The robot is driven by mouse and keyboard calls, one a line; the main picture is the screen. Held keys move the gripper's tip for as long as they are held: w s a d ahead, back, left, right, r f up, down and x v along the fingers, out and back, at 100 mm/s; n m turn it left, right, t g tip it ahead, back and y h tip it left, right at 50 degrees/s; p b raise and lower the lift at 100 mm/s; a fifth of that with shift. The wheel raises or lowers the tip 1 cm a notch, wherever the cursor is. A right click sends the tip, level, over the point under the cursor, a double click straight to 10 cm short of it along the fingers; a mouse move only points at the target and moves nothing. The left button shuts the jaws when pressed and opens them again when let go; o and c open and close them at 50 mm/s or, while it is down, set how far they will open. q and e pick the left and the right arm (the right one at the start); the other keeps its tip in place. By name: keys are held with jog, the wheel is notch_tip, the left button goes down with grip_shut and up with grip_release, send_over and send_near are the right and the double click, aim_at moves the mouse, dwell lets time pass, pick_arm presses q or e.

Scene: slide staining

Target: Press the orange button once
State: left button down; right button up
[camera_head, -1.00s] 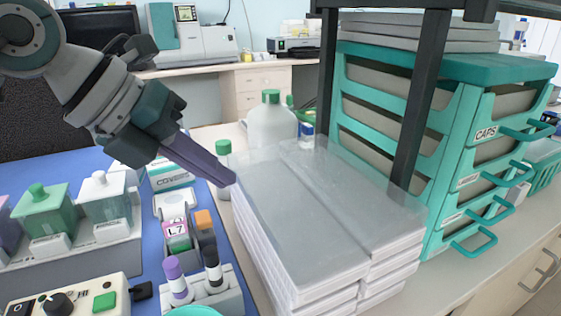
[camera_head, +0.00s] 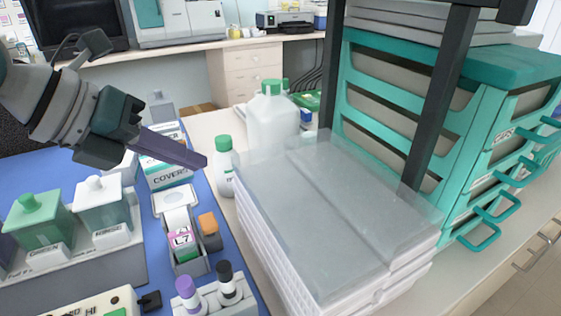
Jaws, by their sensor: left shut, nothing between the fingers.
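My left gripper (camera_head: 203,160) reaches in from the left, shut and empty. Its tips are in the air left of a small green-capped bottle (camera_head: 224,168) and above the blue mat. A small orange piece (camera_head: 208,224) sits on a dark grey body beside the L7 slide box; I cannot tell if it is the orange button. The tips are apart from it, higher in the picture. A cream control box (camera_head: 100,303) marked HI is cut off at the bottom left; no orange shows on its visible part. My right gripper is not in view.
Staining jars with green (camera_head: 40,215) and white (camera_head: 100,200) lids stand at left. The L7 slide box (camera_head: 182,238) and purple- and black-capped bottles are near the middle. Stacked clear-covered trays (camera_head: 330,215) and a teal drawer rack (camera_head: 400,110) fill the right.

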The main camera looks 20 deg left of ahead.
pick_arm(q)
jog(key=b, duration=0.6)
send_over(211, 219)
jog(key=s, duration=0.2)
jog(key=f, duration=0.7)
jog(key=shift+w+a, duration=0.2)
jog(key=shift+a, duration=0.2)
jog(key=shift+f+b, duration=0.55)
jog(key=shift+f, duration=0.05)
jog(key=shift+f, duration=0.4)
jog(key=shift+f+b, duration=0.75)
jog(key=shift+f, duration=0.1)
dwell(0.8)
dwell(0.3)
jog(key=shift+r+p, duration=1.25)
jog(key=shift+p, duration=0.05)
